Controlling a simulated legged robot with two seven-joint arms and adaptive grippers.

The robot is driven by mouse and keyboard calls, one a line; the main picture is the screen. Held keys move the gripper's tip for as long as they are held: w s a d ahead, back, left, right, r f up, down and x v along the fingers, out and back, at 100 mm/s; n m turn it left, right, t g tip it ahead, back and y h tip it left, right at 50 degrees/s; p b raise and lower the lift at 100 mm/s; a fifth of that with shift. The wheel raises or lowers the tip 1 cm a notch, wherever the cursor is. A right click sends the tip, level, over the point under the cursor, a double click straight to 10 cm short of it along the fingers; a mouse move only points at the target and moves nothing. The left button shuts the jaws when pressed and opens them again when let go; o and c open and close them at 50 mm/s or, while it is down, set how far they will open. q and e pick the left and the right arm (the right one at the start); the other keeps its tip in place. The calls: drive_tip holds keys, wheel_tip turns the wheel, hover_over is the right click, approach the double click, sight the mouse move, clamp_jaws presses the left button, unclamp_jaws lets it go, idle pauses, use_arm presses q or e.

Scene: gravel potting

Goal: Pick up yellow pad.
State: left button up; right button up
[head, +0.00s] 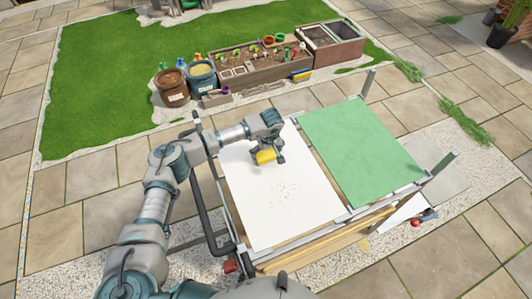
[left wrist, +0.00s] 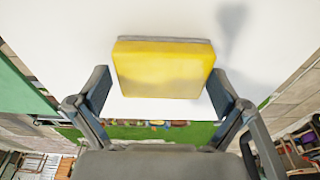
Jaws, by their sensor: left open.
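The yellow pad (head: 266,157) is a small block with a grey edge layer on the white panel (head: 300,212) of the cart top. My left gripper (head: 270,148) is right at the pad, reaching in from the left. In the left wrist view the pad (left wrist: 163,72) sits between the fingertips of my left gripper (left wrist: 160,88), with a visible gap on each side. The jaws are open. I cannot tell whether the pad touches the panel. My right gripper is not seen.
Dark specks (head: 284,192) lie scattered on the white panel. A green panel (head: 362,155) lies on the cart's right half, with metal posts at the corners. Planter boxes (head: 262,68) and buckets stand on the lawn beyond. Paving around the cart is mostly free.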

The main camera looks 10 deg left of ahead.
use_arm(q)
drive_tip(key=shift+d+f, duration=0.1)
drive_tip(key=shift+d, duration=0.05)
drive_tip(key=shift+c, duration=1)
drive_tip(key=shift+a, duration=0.4)
drive_tip(key=c, duration=0.6)
drive_tip(key=shift+a, duration=0.15)
